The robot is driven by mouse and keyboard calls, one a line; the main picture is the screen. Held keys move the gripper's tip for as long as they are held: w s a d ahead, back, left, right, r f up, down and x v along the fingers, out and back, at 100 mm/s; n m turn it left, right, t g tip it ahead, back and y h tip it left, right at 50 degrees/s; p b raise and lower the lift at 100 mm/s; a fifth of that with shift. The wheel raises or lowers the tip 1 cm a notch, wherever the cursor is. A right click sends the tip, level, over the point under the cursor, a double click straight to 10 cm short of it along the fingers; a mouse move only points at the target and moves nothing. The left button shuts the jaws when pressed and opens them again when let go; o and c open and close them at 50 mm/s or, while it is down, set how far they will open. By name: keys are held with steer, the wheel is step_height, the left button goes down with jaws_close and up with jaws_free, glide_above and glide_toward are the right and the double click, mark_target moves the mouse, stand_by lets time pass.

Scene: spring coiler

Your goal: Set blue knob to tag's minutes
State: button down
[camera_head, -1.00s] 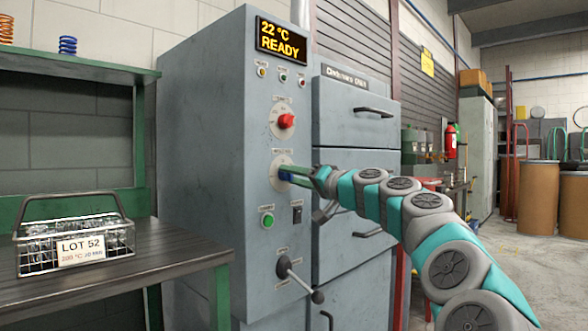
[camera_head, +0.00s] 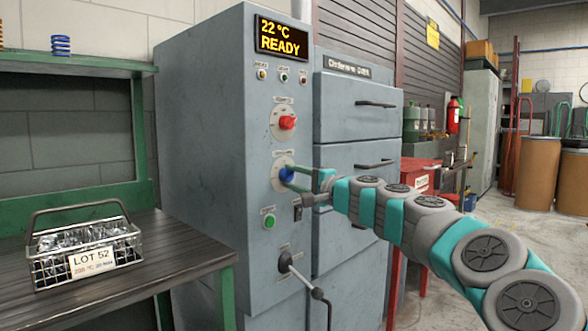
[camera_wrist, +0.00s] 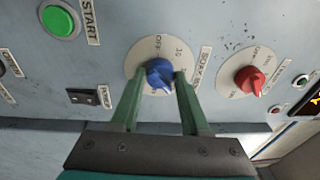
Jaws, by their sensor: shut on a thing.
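The blue knob (camera_head: 286,174) sits on a round pale dial on the front of the grey oven cabinet, below the red knob (camera_head: 288,122). It also shows in the wrist view (camera_wrist: 160,74), where the dial is labelled soak and has printed marks, only partly readable. My gripper (camera_wrist: 158,84) is shut on the blue knob, with one green finger on each side. The tag (camera_head: 92,261) hangs on a wire basket (camera_head: 124,246) and reads LOT 52, with a second line starting 200 °C; its minutes are too blurred to read now.
The display (camera_head: 282,37) reads 22 °C READY. A green start button (camera_head: 269,221), a black rocker switch (camera_head: 297,212) and a lever (camera_head: 287,262) are below the knob. Drawers are to the right. The basket stands on a dark bench (camera_head: 150,250).

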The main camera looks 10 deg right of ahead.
steer(key=shift+m+p, duration=0.35)
steer(key=shift+m, duration=0.05)
steer(key=shift+c, duration=2)
jaws_free()
steer(key=b+v, duration=0.1)
steer(key=v, duration=0.6)
steer(key=shift+s+d, duration=0.2)
steer(key=shift+s, duration=0.15)
